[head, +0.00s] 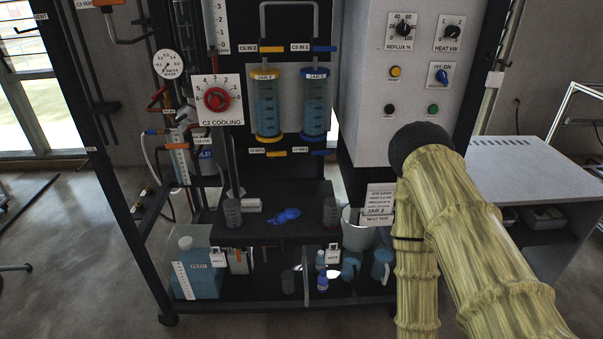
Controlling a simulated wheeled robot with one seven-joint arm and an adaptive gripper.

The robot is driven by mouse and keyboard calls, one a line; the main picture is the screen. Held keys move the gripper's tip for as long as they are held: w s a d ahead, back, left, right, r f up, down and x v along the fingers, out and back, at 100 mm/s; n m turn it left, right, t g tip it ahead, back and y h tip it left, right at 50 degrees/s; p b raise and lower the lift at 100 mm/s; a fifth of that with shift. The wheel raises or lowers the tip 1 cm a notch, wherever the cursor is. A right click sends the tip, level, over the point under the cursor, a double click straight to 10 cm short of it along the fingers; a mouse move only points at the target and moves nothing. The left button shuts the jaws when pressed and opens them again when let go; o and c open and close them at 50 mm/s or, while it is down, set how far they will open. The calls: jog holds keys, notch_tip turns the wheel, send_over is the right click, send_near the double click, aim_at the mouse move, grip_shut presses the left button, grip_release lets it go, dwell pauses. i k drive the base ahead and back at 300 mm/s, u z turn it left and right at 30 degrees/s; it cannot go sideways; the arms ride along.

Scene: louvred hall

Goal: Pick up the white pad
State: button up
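A small flat white thing (249,205), which may be the white pad, lies on the dark middle shelf (270,233) of the rig. It is too small to make out in detail. It sits just right of a grey beaker (232,212) and left of a crumpled blue thing (285,216). My arm, in a yellowish sleeve, rises at the right and bends at a dark joint. My gripper is not in view.
A white bucket (356,232) and a printed card (378,205) stand right of the shelf. A second grey beaker (330,211) is near its right end. A blue canister (197,272) and bottles crowd the lower shelf. A grey cabinet (513,160) stands at the right. Floor in front is partly clear.

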aim_at(247, 205)
jog(key=z, duration=0.15)
jog(key=k, duration=0.3)
jog(key=u, duration=1)
jog(key=i, duration=1.25)
jog(key=z, duration=0.95)
jog(key=i, duration=0.3)
jog(key=z, duration=0.4)
